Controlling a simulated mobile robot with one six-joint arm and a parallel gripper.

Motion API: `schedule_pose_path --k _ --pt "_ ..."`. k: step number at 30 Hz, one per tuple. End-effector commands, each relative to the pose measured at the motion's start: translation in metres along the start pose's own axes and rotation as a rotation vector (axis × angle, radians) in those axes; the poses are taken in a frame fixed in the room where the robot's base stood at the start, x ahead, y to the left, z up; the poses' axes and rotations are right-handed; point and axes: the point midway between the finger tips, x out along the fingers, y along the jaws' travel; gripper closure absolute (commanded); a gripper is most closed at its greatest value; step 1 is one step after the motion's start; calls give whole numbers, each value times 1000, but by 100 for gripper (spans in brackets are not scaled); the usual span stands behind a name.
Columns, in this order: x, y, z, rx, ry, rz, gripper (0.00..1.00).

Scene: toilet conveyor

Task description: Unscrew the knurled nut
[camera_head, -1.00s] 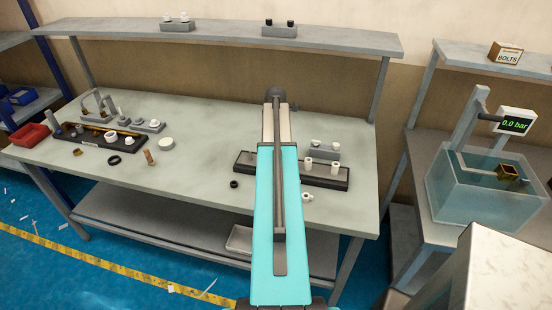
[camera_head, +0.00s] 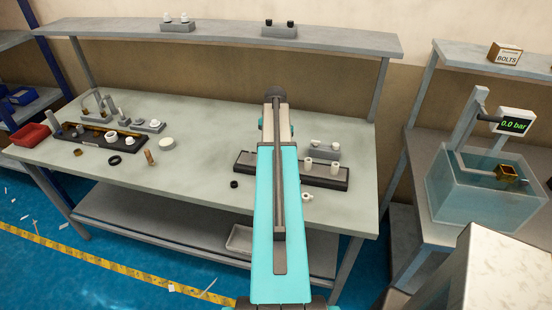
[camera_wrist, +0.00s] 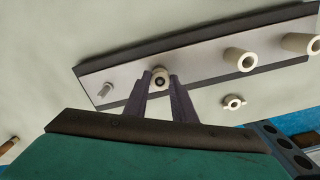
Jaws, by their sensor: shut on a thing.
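In the head view my own arm hides the gripper and the nut.
The dark-edged strip (camera_head: 322,179) also carries a metal stud (camera_wrist: 105,90) and two off-white cylinders (camera_wrist: 240,59). A loose white winged piece (camera_wrist: 233,102) lies in front. A black ring (camera_head: 234,184) lies to the left. The bench middle is clear.

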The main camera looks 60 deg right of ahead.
Motion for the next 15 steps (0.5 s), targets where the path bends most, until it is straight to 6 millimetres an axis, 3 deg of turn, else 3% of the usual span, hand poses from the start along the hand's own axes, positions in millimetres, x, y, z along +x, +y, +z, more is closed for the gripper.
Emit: schedule_pose_path --k 5,6,15 --pt "0 1 -1 0 1 3 100" --pt "0 1 -1 0 1 3 70" --pt "-1 0 0 2 0 1 70"
